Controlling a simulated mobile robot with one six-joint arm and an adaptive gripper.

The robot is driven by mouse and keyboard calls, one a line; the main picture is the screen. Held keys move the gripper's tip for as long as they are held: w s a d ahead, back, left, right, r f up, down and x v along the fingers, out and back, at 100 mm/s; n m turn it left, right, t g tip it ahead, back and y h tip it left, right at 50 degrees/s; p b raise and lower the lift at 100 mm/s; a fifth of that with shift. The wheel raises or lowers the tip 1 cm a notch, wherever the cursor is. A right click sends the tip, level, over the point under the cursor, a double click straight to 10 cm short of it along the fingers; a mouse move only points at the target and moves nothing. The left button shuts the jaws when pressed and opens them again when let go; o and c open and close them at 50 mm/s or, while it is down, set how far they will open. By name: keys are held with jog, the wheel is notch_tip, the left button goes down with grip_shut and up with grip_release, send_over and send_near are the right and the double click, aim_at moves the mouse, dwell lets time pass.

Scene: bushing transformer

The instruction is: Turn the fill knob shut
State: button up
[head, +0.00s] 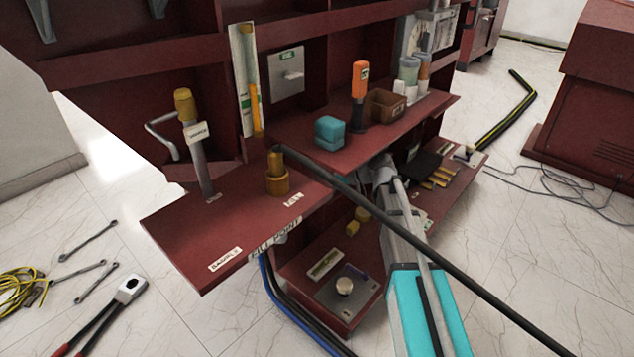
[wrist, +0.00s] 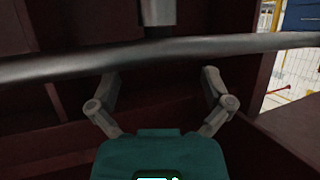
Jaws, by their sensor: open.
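No part is plainly labelled as the fill knob. A "FILL POINT" label (head: 275,239) is on the front edge of the red shelf (head: 225,222). A brass fitting (head: 277,180) stands on that shelf, with a black hose (head: 400,228) running from its top to the lower right. A round pale knob (head: 344,286) sits on a grey plate on the lower shelf. My gripper (head: 384,172) is right of the brass fitting, partly hidden behind the hose. In the wrist view my gripper (wrist: 160,78) is open, its fingers spread, with the hose (wrist: 165,52) crossing at its fingertips.
A grey cylinder (wrist: 158,12) shows above the hose in the wrist view. A "VACUUM" pipe with a yellow top (head: 184,105) stands at left. The upper shelf holds a blue block (head: 329,132), an orange-handled tool (head: 359,78) and a brown box (head: 384,107). Wrenches (head: 88,240) lie on the floor.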

aim_at(313, 177)
jog(key=shift+b+x, duration=0.45)
jog(key=shift+x, duration=1.3)
